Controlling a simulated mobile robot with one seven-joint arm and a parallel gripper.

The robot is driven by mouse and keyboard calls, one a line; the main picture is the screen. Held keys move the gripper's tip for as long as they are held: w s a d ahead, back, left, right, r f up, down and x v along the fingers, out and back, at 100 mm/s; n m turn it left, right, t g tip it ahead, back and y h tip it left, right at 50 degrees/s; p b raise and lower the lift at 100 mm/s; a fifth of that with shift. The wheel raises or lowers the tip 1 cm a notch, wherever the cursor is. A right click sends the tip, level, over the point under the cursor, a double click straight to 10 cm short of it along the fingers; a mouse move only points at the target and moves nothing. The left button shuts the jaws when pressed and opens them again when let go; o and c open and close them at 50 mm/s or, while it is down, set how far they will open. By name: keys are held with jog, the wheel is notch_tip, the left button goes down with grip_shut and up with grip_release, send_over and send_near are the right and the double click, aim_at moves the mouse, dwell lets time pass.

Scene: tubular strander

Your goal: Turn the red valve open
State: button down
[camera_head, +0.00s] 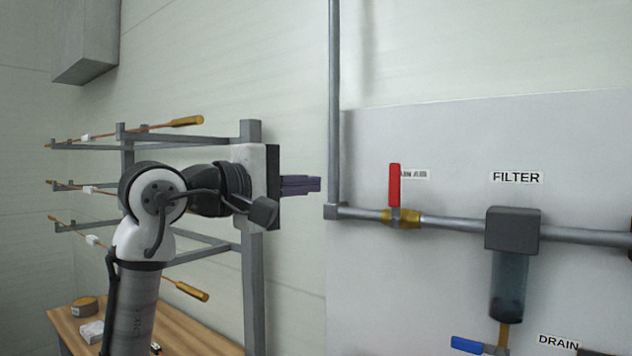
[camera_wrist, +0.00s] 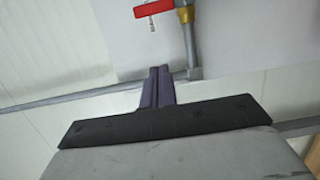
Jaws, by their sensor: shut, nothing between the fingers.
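The red valve handle (camera_head: 394,185) stands upright, crosswise to the grey horizontal pipe, above a brass valve body (camera_head: 400,217). It partly covers a white label. In the wrist view the red handle (camera_wrist: 154,8) is at the top edge, beside the brass body (camera_wrist: 186,15). My gripper (camera_head: 318,184) is shut and empty, left of the handle and apart from it, at about the same picture height.
A vertical grey pipe (camera_head: 334,100) stands just right of my gripper. A filter (camera_head: 510,265) hangs right of the valve, with a blue handle (camera_head: 466,345) below. A metal rack (camera_head: 250,270) with orange-handled rods stands behind my arm. A wooden table (camera_head: 185,330) is at lower left.

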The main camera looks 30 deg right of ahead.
aim_at(395, 196)
jog(key=s+d+p, duration=0.2)
jog(key=d+p, duration=0.1)
jog(key=d, duration=0.8)
jog(key=shift+s, duration=0.2)
